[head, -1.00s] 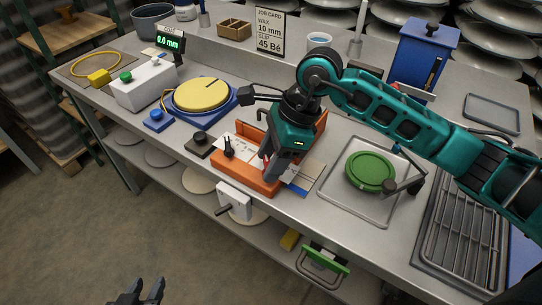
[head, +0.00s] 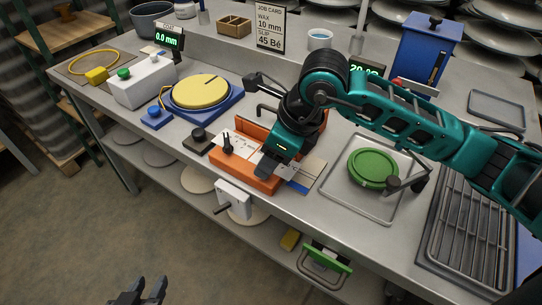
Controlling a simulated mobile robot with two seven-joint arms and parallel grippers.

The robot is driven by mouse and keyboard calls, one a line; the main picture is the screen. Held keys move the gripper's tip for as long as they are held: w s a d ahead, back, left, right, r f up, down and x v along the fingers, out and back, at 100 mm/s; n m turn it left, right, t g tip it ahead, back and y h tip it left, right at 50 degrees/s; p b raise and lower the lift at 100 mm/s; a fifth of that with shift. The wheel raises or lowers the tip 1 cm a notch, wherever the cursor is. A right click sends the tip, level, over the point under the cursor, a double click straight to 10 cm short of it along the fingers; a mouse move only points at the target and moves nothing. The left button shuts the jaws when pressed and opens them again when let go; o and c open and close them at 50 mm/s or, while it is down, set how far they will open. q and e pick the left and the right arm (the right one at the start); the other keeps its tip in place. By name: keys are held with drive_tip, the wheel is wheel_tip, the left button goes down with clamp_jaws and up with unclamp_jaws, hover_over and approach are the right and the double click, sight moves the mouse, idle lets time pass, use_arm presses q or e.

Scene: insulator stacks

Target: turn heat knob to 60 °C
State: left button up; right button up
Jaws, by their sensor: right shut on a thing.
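The orange heating unit (head: 236,173) stands at the bench's front edge, with a white printed panel and a black lever-like knob (head: 227,146) on its left part. My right gripper (head: 266,168) points down onto the right part of that panel. It is shut on what seems to be the heat knob, which the fingers hide; its pointer and scale cannot be read. A green display (head: 363,69) behind my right arm seems to read about 20, partly covered. My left gripper (head: 140,292) is open and empty over the floor at the bottom edge.
A small black box with a knob (head: 198,136) sits left of the orange unit. Behind it is a yellow disc (head: 201,91) on a blue base. A tray with a green disc (head: 373,168) lies to the right. A job card (head: 270,27) stands at the back.

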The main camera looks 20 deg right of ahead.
drive_tip(key=shift+m+t+h+b, duration=0.3)
drive_tip(key=shift+m+h+b, duration=0.1)
drive_tip(key=shift+m, duration=0.8)
drive_tip(key=o, duration=1)
drive_tip(key=shift+o, duration=0.2)
drive_tip(key=shift+r, duration=0.1)
drive_tip(key=p+v, duration=0.1)
drive_tip(key=v, duration=1.1)
drive_tip(key=shift+s+r+p, duration=0.25)
drive_tip(key=shift+r+p, duration=0.1)
drive_tip(key=shift+p, duration=0.05)
